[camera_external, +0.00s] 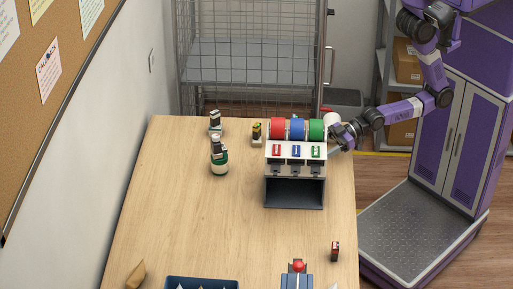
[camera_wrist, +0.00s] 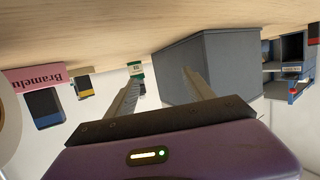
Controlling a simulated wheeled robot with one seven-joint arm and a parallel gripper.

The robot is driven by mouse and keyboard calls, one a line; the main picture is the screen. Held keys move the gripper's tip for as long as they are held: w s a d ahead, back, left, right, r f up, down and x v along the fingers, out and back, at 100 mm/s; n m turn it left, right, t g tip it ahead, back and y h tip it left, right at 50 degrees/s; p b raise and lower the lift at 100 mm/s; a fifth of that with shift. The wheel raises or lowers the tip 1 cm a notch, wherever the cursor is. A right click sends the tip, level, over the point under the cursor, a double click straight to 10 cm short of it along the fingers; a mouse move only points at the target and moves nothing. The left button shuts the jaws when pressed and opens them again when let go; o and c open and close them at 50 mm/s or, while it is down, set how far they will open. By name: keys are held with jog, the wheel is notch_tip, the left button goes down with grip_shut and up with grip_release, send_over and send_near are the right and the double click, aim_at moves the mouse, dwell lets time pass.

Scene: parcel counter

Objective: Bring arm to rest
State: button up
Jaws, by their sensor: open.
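The wrist picture appears upside down, with the tabletop (camera_wrist: 130,35) along the top. A grey box-like body (camera_wrist: 208,65) shows just beyond the right finger.
A small red-and-black item (camera_external: 335,251) and a blue tray (camera_external: 202,282) are near the front. The table's middle left is clear.

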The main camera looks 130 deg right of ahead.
jog(key=s+a+r+n+y, duration=0.1)
jog(key=s+a+r, duration=0.1)
jog(key=s, duration=0.5)
jog(key=s+a+r+n+y+b, duration=0.1)
jog(key=s+a+r, duration=0.2)
jog(key=s+a, duration=0.2)
jog(key=s+a+r+n+y, duration=0.1)
jog(key=s+a+r+y, duration=0.1)
jog(key=s, duration=0.8)
jog(key=shift+s+a+r+t+b, duration=0.3)
jog(key=shift+s+a+t+b, duration=0.1)
jog(key=shift+a, duration=0.25)
